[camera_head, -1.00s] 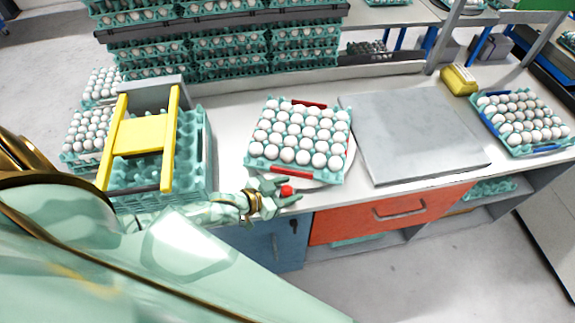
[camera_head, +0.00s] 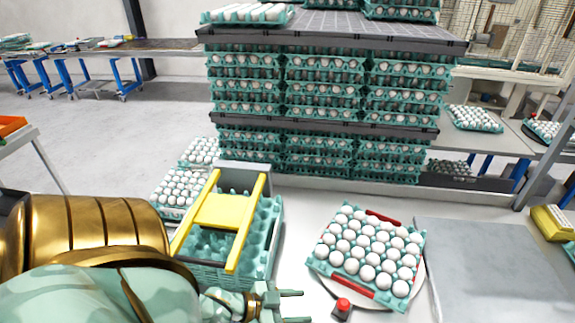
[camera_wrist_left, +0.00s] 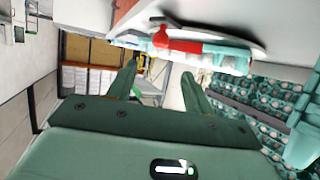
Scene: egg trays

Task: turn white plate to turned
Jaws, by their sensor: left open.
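The white plate (camera_head: 418,284) lies flat on the worktop, mostly hidden under a teal egg tray (camera_head: 326,262) full of white eggs. Red strips (camera_head: 347,286) show at two opposite sides of the tray. A red knob (camera_head: 343,304) stands at the plate's near left edge. My left gripper (camera_head: 297,307) is open and empty, left of the knob and apart from it. In the left wrist view the gripper's fingers (camera_wrist_left: 158,76) are spread, with the red knob (camera_wrist_left: 163,39) beyond their tips near the plate's edge (camera_wrist_left: 215,36). My right gripper is not in view.
A teal crate with a yellow-handled frame (camera_head: 222,212) stands close left of my left gripper. A grey slab (camera_head: 490,265) lies right of the plate. Stacked egg trays (camera_head: 322,105) rise behind. A yellow box (camera_head: 553,222) is at the far right.

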